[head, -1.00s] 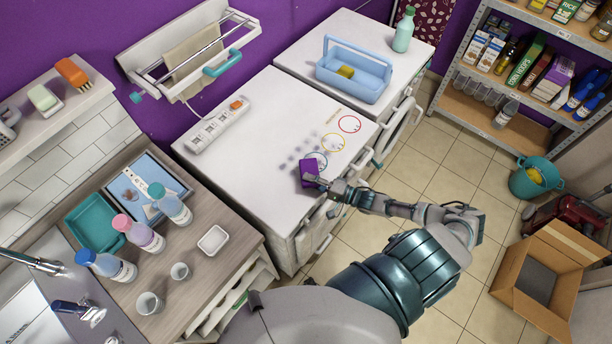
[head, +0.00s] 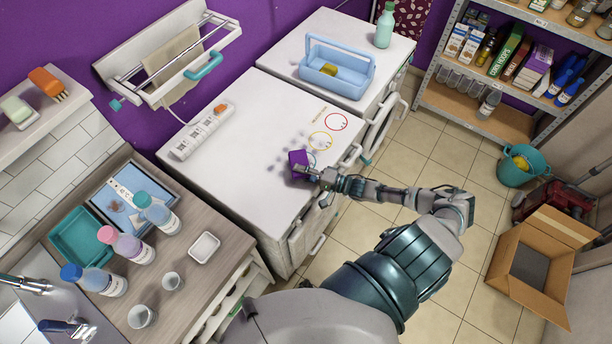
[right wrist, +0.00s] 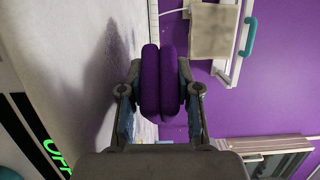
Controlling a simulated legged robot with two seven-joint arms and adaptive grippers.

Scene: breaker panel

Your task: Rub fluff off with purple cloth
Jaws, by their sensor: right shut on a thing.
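The purple cloth (head: 298,160) is a thick folded pad near the front edge of the white counter top (head: 240,185). My right gripper (head: 314,172) is shut on it. In the right wrist view the cloth (right wrist: 160,80) sits between the two fingers (right wrist: 160,92), close to the white surface. Faint grey fluff spots (head: 283,150) lie on the top beside and behind the cloth. The cloth hides part of the spots and of a small teal ring. Whether the cloth touches the top I cannot tell. My left gripper is not in view.
A red ring (head: 336,121) and a yellow ring (head: 320,141) are marked beside the spots. A power strip (head: 203,132) lies at the back left. A blue caddy (head: 337,70) stands on the neighbouring unit.

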